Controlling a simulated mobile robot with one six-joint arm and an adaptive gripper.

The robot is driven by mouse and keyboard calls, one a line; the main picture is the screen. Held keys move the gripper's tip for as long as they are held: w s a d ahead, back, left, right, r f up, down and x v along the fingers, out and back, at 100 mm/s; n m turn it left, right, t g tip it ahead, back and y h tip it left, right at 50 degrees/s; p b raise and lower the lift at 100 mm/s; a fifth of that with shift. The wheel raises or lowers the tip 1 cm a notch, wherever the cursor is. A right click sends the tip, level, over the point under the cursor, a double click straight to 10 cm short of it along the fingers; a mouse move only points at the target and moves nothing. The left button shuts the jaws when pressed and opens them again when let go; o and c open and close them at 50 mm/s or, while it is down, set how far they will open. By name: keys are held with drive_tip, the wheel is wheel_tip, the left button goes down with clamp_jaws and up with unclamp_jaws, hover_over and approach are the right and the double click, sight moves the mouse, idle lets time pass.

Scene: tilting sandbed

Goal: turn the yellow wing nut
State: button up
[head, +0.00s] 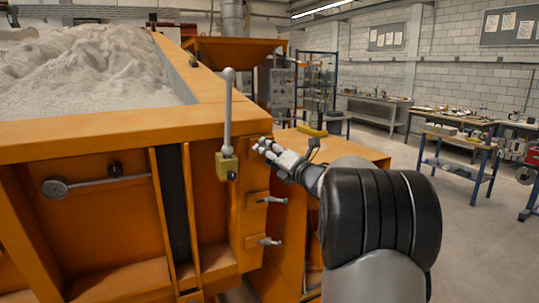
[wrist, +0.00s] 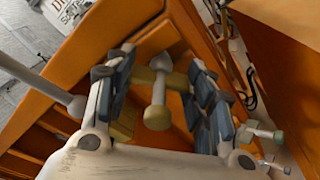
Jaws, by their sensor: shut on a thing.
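The yellow wing nut (wrist: 177,81) shows in the wrist view as a pale yellow crossbar with a round-ended stem at its middle. My gripper (wrist: 155,83) has its two dark-padded fingers on either side, closed on the ends of the crossbar. In the head view, my gripper (head: 268,150) is at the upper right corner of the orange machine's front (head: 222,135), right of the upright lever. The wing nut is hidden there behind the fingers.
A grey lever (head: 228,110) stands on a yellow block (head: 226,167) close left of my gripper. Two small grey handles (head: 272,200) (head: 268,241) stick out below it. Sand (head: 85,65) fills the bed at left. Open floor (head: 465,240) and workbenches lie at right.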

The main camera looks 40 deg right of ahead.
drive_tip(key=m+t+y, duration=0.1)
drive_tip(key=m, duration=0.5)
drive_tip(key=shift+m+b, duration=0.4)
drive_tip(key=m+t, duration=0.1)
drive_tip(key=m, duration=0.2)
drive_tip(key=shift+m, duration=0.3)
drive_tip(key=m+b, duration=0.1)
drive_tip(key=m, duration=0.2)
drive_tip(key=shift+m+t+h, duration=0.3)
drive_tip(key=shift+m+h, duration=0.1)
drive_tip(key=m, duration=0.3)
drive_tip(key=m+h, duration=0.1)
drive_tip(key=m, duration=0.2)
drive_tip(key=shift+t+h+b, duration=0.3)
drive_tip(key=shift+b, duration=0.05)
drive_tip(key=m+h, duration=0.1)
drive_tip(key=m, duration=0.2)
drive_tip(key=m+h, duration=0.1)
drive_tip(key=m, duration=0.2)
drive_tip(key=shift+r, duration=0.1)
drive_tip(key=shift+m, duration=0.5)
drive_tip(key=o, duration=1.1)
